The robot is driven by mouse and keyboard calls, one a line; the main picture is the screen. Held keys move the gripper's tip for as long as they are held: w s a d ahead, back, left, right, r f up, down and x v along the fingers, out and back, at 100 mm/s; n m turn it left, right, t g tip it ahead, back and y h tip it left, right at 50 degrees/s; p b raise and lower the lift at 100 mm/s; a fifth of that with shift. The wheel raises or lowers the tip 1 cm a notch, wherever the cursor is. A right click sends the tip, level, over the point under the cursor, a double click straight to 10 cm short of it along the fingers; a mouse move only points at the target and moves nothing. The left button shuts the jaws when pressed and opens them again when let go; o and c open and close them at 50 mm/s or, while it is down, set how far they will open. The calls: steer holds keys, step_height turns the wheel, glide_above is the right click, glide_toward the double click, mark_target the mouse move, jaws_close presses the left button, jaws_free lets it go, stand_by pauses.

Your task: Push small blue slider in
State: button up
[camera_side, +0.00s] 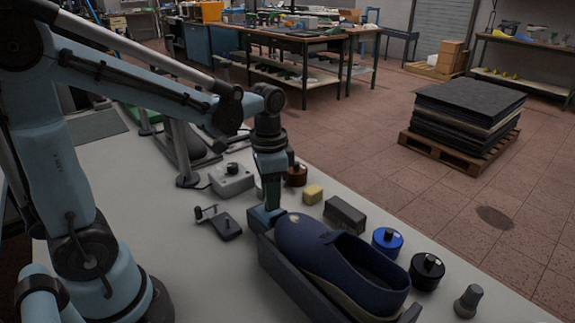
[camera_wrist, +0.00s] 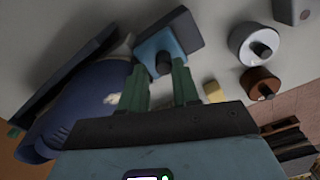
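A small blue block (camera_wrist: 158,48) with a dark round peg (camera_wrist: 165,63) shows in the wrist view, with a dark grey plate beside it. In the side view my gripper (camera_side: 271,203) is low, just above the piece. The navy shoe (camera_side: 330,250) sits in a dark grey holder (camera_side: 315,290).
On the pale table stand a grey box (camera_side: 232,181), a grey bracket (camera_side: 226,225), a brown cylinder (camera_side: 297,174), a yellow block (camera_side: 313,194) and a dark block (camera_side: 345,214). A blue cylinder (camera_side: 387,240) and a black cylinder (camera_side: 426,270) stand right of the shoe.

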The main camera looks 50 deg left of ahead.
step_height(320, 180, up, 11)
steer(key=shift+f, duration=0.15)
stand_by(0.4)
steer(key=n+t, duration=0.5)
steer(key=t, duration=0.2)
glide_above(269, 213)
steer(key=s+d, duration=0.2)
steer(key=s, duration=0.1)
step_height(269, 213, down, 6)
steer(key=shift+f, duration=0.2)
